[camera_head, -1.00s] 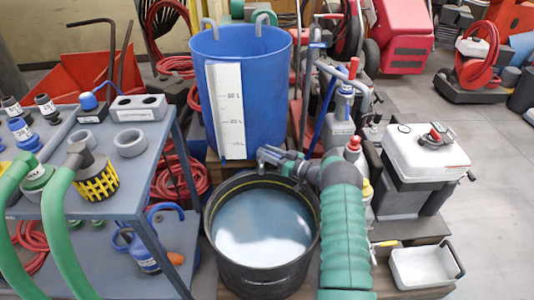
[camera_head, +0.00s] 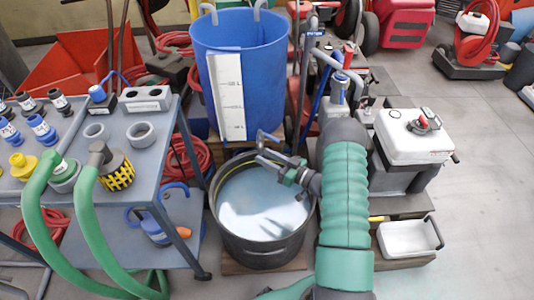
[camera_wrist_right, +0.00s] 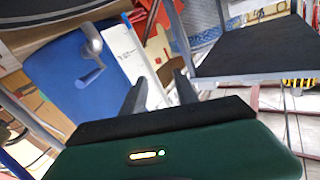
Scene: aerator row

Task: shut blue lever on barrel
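The blue barrel (camera_head: 270,75) stands upright with a white scale strip (camera_head: 228,97) on its side. In the right wrist view, the barrel (camera_wrist_right: 55,80) carries a grey tap (camera_wrist_right: 92,40) with a blue lever (camera_wrist_right: 90,77), left of the strip. I cannot make out the lever in the head view. My right gripper (camera_head: 261,148) is in front of the barrel's lower part, above the black tub. In the wrist view its two fingers (camera_wrist_right: 160,85) are apart with nothing between them; the lever is left of them, apart from them. My left gripper is not in view.
A black tub (camera_head: 265,250) of pale liquid stands below the barrel. A grey trolley (camera_head: 185,130) with hoses and fittings is at the left. Open floor lies further right.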

